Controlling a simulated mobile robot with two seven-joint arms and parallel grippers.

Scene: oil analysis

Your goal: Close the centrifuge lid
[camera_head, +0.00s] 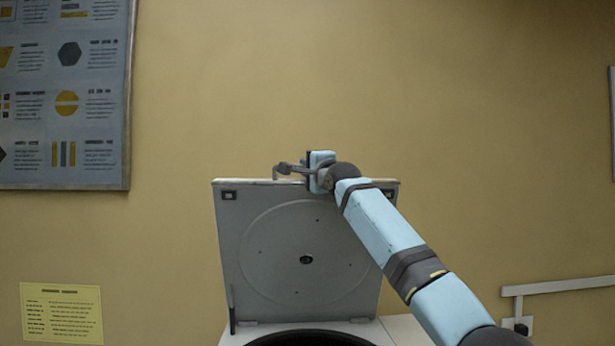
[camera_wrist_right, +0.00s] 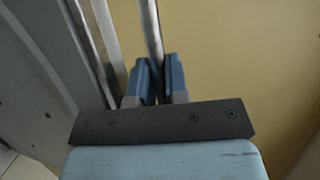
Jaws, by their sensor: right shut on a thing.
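The centrifuge lid (camera_head: 270,225) stands open, nearly upright, in the head view, with its grey inner face and round recess showing. It rises from the back of the white centrifuge (camera_head: 232,339), whose dark round opening shows at the bottom edge. My right gripper (camera_head: 291,168) is at the lid's top edge, its arm coming in from the lower right. In the right wrist view its two blue fingers (camera_wrist_right: 159,82) are shut on the lid's metal handle bar (camera_wrist_right: 151,35). The lid's edge runs beside them on the left. My left gripper is not in view.
A plain yellow wall (camera_head: 470,120) is behind the lid. A poster (camera_head: 65,95) and a yellow notice (camera_head: 61,313) hang at the left. A white rail (camera_head: 560,286) with a socket below it is at the right. The space above the centrifuge opening looks clear.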

